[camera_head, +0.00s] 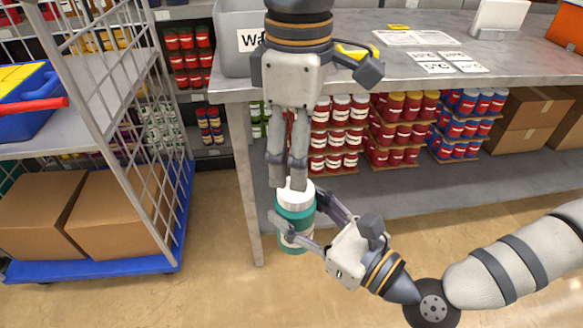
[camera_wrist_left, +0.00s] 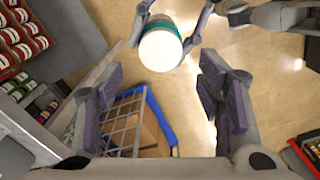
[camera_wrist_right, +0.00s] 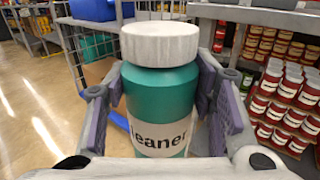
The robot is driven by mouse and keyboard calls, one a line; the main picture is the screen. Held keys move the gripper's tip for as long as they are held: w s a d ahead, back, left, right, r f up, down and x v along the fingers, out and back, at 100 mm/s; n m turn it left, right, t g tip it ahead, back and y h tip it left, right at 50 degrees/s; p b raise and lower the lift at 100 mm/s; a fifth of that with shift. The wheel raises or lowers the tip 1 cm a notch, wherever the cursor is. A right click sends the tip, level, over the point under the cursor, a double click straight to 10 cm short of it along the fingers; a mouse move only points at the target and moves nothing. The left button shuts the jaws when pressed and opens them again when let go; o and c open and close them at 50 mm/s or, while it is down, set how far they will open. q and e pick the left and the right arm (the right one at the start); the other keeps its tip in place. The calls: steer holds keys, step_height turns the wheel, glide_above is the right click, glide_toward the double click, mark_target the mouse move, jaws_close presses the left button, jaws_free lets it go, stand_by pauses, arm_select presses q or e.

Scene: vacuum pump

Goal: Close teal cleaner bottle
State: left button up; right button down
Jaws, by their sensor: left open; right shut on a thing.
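The teal cleaner bottle (camera_head: 294,240) is upright off the floor, held in my right gripper (camera_head: 305,232), whose fingers are shut around its sides. The right wrist view shows its teal body (camera_wrist_right: 160,95) with a "Cleaner" label, partly cut off by the curve. A white cap (camera_wrist_right: 160,43) sits on its top; how tight it is cannot be told. My left gripper (camera_head: 287,186) points down above the cap, fingers open and empty. In the left wrist view the cap (camera_wrist_left: 160,50) lies beyond the fingertips, toward the picture's top.
A metal workbench (camera_head: 430,85) stands behind, with shelves of red, yellow and blue jars below. A wire cart (camera_head: 110,265) with cardboard boxes (camera_head: 115,215) is at the left. A grey bin (camera_head: 232,45) stands on the bench's left end. The floor in front is clear.

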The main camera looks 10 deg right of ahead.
mark_target(295, 219)
arm_select(q)
step_height(295, 219, down, 6)
steer(key=shift+f, duration=0.2)
steer(key=shift+c, duration=0.2)
